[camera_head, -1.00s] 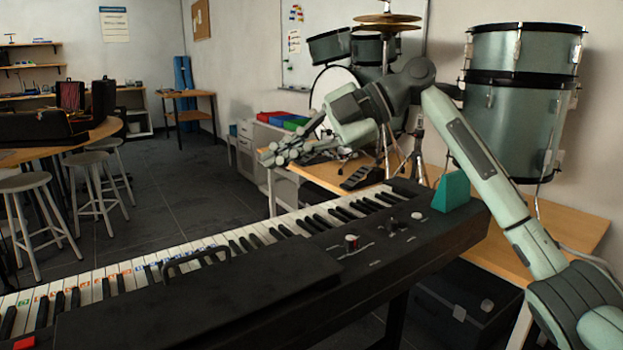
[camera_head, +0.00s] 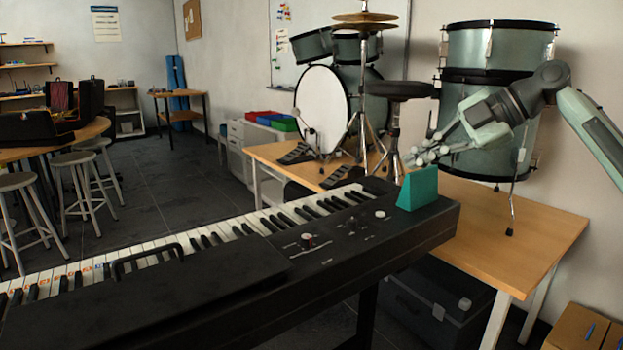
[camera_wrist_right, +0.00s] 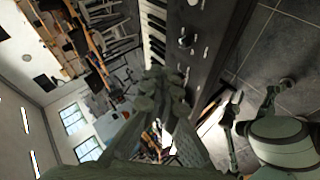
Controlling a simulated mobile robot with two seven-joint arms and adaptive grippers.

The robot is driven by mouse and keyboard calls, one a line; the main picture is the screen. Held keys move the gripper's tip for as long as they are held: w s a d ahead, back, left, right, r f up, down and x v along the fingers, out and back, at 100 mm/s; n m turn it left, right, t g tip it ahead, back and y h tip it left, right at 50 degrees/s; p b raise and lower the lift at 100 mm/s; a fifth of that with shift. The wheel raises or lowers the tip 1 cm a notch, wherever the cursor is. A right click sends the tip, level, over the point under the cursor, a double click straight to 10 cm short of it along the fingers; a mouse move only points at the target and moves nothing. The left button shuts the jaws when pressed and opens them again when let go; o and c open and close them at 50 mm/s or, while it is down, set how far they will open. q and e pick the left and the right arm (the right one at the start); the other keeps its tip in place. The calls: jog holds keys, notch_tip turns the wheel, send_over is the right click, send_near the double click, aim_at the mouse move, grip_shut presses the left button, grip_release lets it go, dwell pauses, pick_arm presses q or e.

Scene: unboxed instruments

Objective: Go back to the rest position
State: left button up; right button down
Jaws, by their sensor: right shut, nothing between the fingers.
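My right gripper (camera_head: 426,154) is shut and empty in the head view. It is in the air in front of the large grey-green drums, just above and behind the teal wedge at the keyboard's right end. Its arm comes in from the right edge. In the right wrist view the closed fingers (camera_wrist_right: 160,88) point toward the black keyboard (camera_wrist_right: 186,50), with nothing between them. The keyboard (camera_head: 240,270) runs across the front of the head view. My left gripper is not in view in the head view.
The teal wedge (camera_head: 418,188) stands on the keyboard's right end. A wooden table (camera_head: 520,222) behind it bears a drum kit (camera_head: 326,100) and stacked drums (camera_head: 497,52). Cardboard boxes (camera_head: 583,330) are at the lower right. Stools (camera_head: 72,162) stand at the left. The floor between is clear.

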jog(key=s+d+m+t+h, duration=0.1)
jog(key=d+m+t+h, duration=0.15)
jog(key=d, duration=1.15)
jog(key=s+d+f+m+g+h, duration=0.1)
jog(key=s+d+f+m+h, duration=0.2)
jog(key=f, duration=0.7)
jog(key=d+f+m+h, duration=0.25)
jog(key=d+f, duration=0.25)
jog(key=f, duration=0.6)
jog(key=s+d+f+m+g+h, duration=0.15)
jog(key=d+f+m, duration=0.25)
jog(key=f, duration=0.6)
jog(key=s+d+f+m+h, duration=0.35)
jog(key=s+d+f, duration=0.45)
jog(key=s, duration=0.4)
jog(key=s+d+f+m+h, duration=0.2)
jog(key=s+d+f+h, duration=0.25)
jog(key=s+f, duration=0.55)
jog(key=s+a+f+m+y, duration=0.1)
jog(key=a+f, duration=0.4)
jog(key=a, duration=0.5)
jog(key=s+a+f+m+g+y, duration=0.1)
jog(key=s+a+f, duration=0.4)
jog(key=a, duration=0.5)
jog(key=s+a+f+m+g+y, duration=0.1)
jog(key=s+a+f+m+y, duration=0.2)
jog(key=a, duration=0.8)
jog(key=shift+f+y, duration=0.95)
jog(key=shift+y, duration=0.1)
jog(key=shift+m, duration=0.25)
